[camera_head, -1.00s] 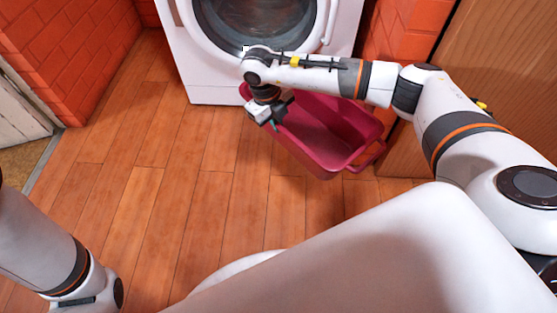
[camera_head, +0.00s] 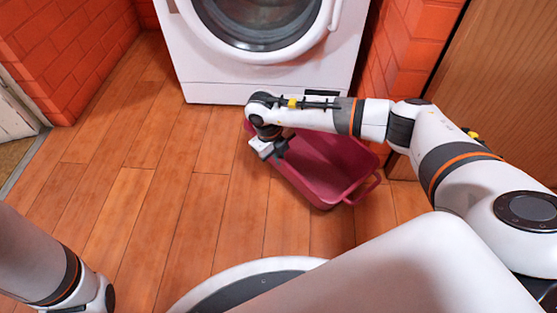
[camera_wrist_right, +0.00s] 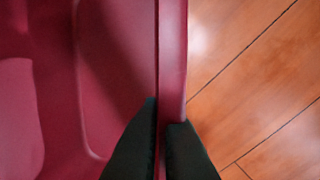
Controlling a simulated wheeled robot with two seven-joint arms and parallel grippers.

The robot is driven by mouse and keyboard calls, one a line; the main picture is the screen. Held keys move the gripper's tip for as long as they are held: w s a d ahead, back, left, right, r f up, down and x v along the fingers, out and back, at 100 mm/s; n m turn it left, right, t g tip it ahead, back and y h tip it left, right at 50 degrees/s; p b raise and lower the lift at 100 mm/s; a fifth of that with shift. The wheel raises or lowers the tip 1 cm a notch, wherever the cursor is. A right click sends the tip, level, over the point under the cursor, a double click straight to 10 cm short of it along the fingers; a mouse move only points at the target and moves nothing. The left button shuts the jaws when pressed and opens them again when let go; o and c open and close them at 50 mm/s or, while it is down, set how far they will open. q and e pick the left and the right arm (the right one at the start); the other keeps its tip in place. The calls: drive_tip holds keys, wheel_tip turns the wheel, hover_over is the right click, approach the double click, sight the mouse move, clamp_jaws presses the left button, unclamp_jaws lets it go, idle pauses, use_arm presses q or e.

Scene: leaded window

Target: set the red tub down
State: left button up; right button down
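The red tub (camera_head: 332,168) is a dark pink-red open basin with a looped handle at its near right end. It is in front of the washing machine, low over or on the floor; I cannot tell whether its base touches. My right gripper (camera_head: 280,155) is at the tub's left side. In the right wrist view, its two dark fingers (camera_wrist_right: 164,122) close on the tub's rim (camera_wrist_right: 172,55), one on each side. The tub looks empty. My left arm shows at the lower left, with its gripper out of view.
A white washing machine (camera_head: 270,70) with a round glass door stands behind the tub. Brick walls (camera_head: 70,50) rise on both sides, and a wooden panel (camera_head: 430,90) is at the right. The wooden floor (camera_head: 130,190) left of the tub is clear.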

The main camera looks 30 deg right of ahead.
drive_tip(key=shift+r, duration=0.1)
drive_tip(key=c, duration=1.6)
unclamp_jaws()
drive_tip(key=r+p, duration=0.3)
drive_tip(key=r, duration=0.1)
drive_tip(key=a+r+p, duration=0.1)
drive_tip(key=r+p, duration=0.2)
drive_tip(key=r, duration=0.1)
drive_tip(key=w+a+r+p, duration=0.1)
drive_tip(key=r+p, duration=0.2)
drive_tip(key=shift+a+r, duration=0.15)
drive_tip(key=shift+r, duration=0.25)
